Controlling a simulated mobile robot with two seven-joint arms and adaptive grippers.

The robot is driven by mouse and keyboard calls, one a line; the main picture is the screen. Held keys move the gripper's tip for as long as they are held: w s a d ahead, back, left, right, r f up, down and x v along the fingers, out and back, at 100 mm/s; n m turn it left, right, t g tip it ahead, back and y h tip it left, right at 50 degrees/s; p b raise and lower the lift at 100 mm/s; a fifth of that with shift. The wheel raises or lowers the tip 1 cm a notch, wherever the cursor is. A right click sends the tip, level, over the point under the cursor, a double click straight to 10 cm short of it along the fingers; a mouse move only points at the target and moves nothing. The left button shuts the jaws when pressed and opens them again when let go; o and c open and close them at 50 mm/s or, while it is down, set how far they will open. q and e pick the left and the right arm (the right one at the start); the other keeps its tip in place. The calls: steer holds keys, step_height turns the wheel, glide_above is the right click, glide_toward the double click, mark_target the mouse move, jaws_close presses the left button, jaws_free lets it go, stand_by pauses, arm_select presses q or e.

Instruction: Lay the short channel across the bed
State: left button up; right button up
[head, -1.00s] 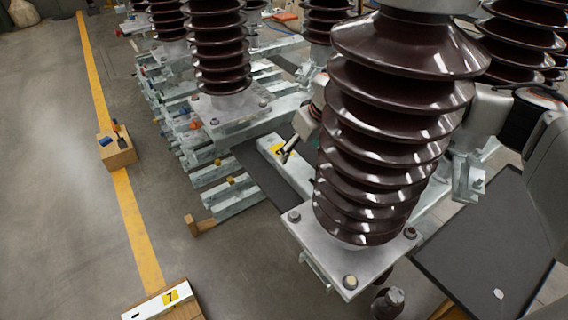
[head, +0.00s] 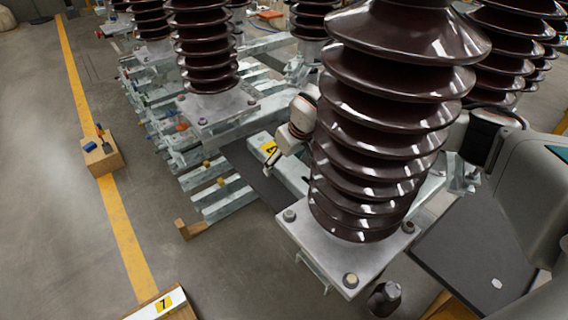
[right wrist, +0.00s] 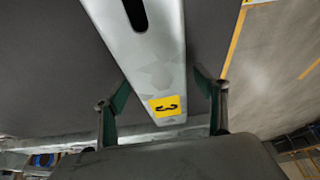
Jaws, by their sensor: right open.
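A galvanised steel channel (head: 290,172) with a yellow number label lies on a dark mat (head: 246,170), partly hidden behind the big brown insulator. My right gripper (head: 272,162) is at its labelled end. In the right wrist view, the open fingers (right wrist: 161,80) stand on either side of the channel (right wrist: 150,60), with gaps showing. The channel has a dark slot, and its label sits near the gripper body. I cannot tell whether this is the short channel or which part is the bed. My left gripper is not in view.
The large brown insulator (head: 385,120) on its bolted plate (head: 320,247) stands close in front of my right arm. More insulators (head: 204,50) and steel beams (head: 225,195) stand behind. A wooden block (head: 104,158) and a piece labelled 7 (head: 160,303) lie by the yellow floor line.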

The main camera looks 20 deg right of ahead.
steer(key=shift+r, duration=0.1)
jaws_close()
steer(key=shift+w+r, duration=0.15)
steer(key=shift+r, duration=0.1)
